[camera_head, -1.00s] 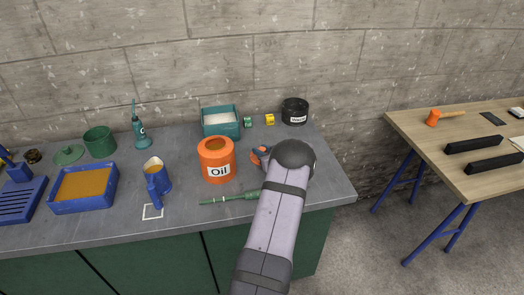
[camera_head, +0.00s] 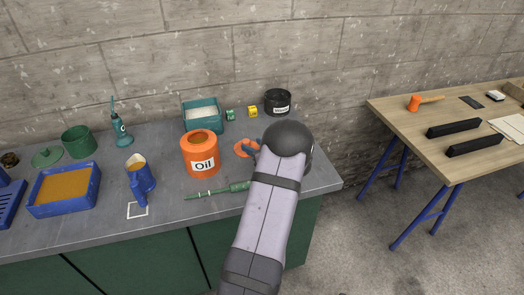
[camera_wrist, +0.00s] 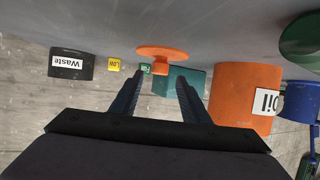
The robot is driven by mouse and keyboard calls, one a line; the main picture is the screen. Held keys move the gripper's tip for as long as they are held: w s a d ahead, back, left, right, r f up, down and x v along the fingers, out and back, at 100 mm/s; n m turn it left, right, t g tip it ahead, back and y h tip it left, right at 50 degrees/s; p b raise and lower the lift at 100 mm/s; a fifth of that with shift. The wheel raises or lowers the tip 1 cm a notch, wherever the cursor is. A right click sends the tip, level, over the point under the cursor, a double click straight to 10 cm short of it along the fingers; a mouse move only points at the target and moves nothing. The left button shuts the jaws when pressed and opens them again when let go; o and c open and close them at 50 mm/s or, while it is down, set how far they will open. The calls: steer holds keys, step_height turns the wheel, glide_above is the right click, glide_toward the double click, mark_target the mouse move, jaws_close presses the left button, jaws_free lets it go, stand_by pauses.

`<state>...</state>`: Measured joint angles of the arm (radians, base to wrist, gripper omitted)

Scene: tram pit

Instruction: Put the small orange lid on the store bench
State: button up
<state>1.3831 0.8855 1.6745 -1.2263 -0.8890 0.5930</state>
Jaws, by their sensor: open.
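The small orange lid (camera_head: 244,148) lies on the grey bench (camera_head: 95,225), right of the orange oil can (camera_head: 200,155). My wrist partly hides it in the head view. In the upside-down wrist view the lid (camera_wrist: 162,53) shows as a disc with a knob, just beyond the fingertips. My gripper (camera_wrist: 160,78) is open and empty, its two dark fingers pointing at the lid with the knob in line with the gap. In the head view my gripper (camera_head: 255,146) is at the lid's right side. I cannot tell whether they touch.
A wooden table (camera_head: 400,110) with blue legs stands right, holding an orange mallet (camera_head: 414,103) and black bars (camera_head: 455,128). A green tool (camera_head: 215,191) lies in front of the can. A teal box (camera_head: 202,115), small blocks (camera_head: 252,111) and a black waste pot (camera_head: 277,102) stand behind.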

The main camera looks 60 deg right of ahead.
steer(key=shift+b+v, duration=0.3)
steer(key=shift+v, duration=2.45)
